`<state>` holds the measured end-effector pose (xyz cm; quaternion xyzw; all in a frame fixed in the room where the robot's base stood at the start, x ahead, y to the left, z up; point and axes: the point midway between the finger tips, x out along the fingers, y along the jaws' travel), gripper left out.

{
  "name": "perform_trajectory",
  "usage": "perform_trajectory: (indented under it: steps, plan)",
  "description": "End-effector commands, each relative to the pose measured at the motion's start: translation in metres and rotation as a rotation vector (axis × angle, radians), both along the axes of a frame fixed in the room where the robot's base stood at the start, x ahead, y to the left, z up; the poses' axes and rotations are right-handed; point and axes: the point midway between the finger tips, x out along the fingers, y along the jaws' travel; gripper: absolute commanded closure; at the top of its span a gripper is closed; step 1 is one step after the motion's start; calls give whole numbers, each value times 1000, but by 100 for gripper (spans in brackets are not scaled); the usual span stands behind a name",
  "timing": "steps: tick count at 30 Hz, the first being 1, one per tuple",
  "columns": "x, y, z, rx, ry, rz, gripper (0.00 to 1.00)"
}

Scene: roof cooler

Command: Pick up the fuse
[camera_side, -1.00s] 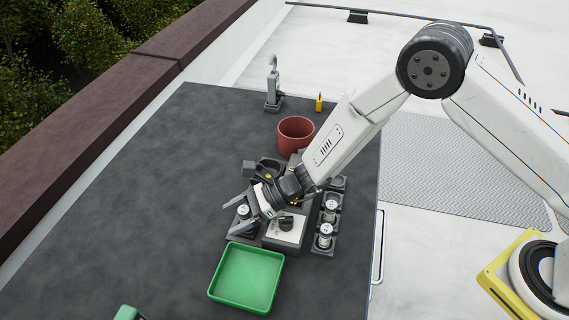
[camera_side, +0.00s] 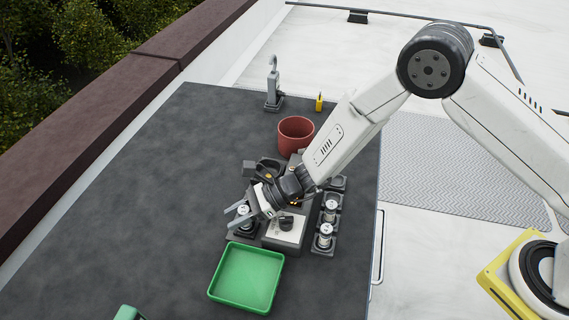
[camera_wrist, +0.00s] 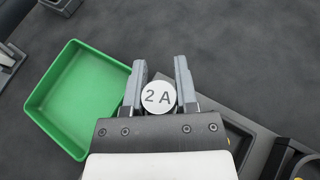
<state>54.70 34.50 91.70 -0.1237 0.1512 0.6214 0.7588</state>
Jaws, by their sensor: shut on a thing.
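A fuse (camera_wrist: 158,97) with a round white top marked "2 A" sits between my gripper's two fingers in the wrist view. In the side view the same fuse (camera_side: 244,211) stands at the left of the dark holder block, its lower part partly hidden by the fingers. My gripper (camera_side: 240,218) is shut on this fuse; the gripper also shows in the wrist view (camera_wrist: 159,88). The fuse looks upright and still at its seat; I cannot tell whether it is lifted. Two more fuses, the upper (camera_side: 330,205) and the lower (camera_side: 325,230), stand in holders to the right.
A green tray (camera_side: 212,290) lies just in front of the holder block. A red cup (camera_side: 296,150) stands behind it. A grey stand (camera_side: 272,95) and a small yellow item (camera_side: 319,103) are at the back. The dark table (camera_side: 150,210) is largely clear at left.

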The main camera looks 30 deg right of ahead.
Motion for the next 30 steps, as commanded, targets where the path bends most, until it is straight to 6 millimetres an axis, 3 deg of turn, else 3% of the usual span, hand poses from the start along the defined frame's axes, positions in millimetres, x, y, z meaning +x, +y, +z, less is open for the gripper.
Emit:
perform_trajectory:
  steps: [8, 14, 30]
  plan:
    - [0, 0, 11, 1, -1, 0, 100]
    - [0, 0, 32, 2, -2, -1, 100]
    - [-45, -29, 94, 1, -1, -1, 100]
